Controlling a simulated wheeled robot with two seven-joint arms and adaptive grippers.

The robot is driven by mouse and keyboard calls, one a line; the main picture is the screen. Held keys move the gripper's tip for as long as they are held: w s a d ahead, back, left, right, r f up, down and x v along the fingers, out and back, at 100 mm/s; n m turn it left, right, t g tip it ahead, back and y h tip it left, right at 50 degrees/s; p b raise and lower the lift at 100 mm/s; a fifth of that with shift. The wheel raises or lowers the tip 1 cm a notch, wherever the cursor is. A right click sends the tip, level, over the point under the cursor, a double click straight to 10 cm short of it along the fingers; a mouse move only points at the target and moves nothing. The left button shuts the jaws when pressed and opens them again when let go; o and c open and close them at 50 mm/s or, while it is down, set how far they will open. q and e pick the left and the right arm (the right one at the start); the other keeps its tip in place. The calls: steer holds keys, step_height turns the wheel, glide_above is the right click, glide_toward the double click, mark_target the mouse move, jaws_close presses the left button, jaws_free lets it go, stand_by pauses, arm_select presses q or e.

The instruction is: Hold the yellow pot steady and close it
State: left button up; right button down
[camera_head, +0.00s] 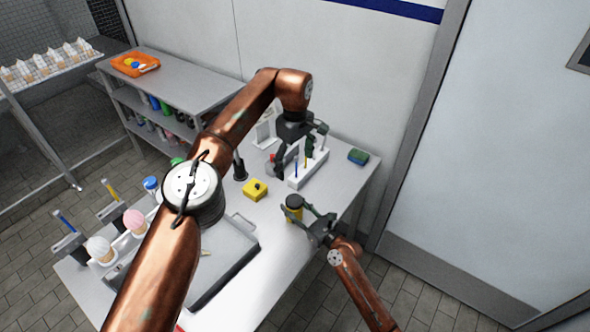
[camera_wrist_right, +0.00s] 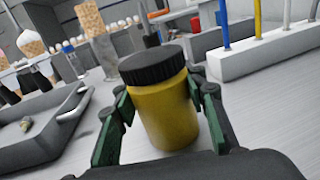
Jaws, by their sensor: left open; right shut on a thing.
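The yellow pot (camera_head: 293,214) stands near the table's right front edge, with a black ribbed lid (camera_head: 293,201) on top. In the right wrist view the pot (camera_wrist_right: 166,112) is upright or nearly so, and the lid (camera_wrist_right: 152,66) covers its mouth; I cannot tell how tightly it sits. My right gripper (camera_head: 300,211) is shut on the pot's sides, with one green finger on each side. My left gripper (camera_head: 291,168) is open, points down and is empty, behind the pot and by the pen rack.
A white rack (camera_head: 308,170) with upright pens stands behind the pot. A yellow block (camera_head: 255,189) lies left of it, and a blue-green sponge (camera_head: 358,156) is at the back right. A grey tray (camera_head: 246,247) and ice-cream cones (camera_head: 100,248) are on the left.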

steer(key=c, duration=1.5)
jaws_free()
steer(key=shift+f, duration=0.2)
steer(key=o, duration=0.4)
steer(key=shift+r, duration=0.15)
steer(key=v, duration=1.2)
steer(key=shift+s+d, duration=0.1)
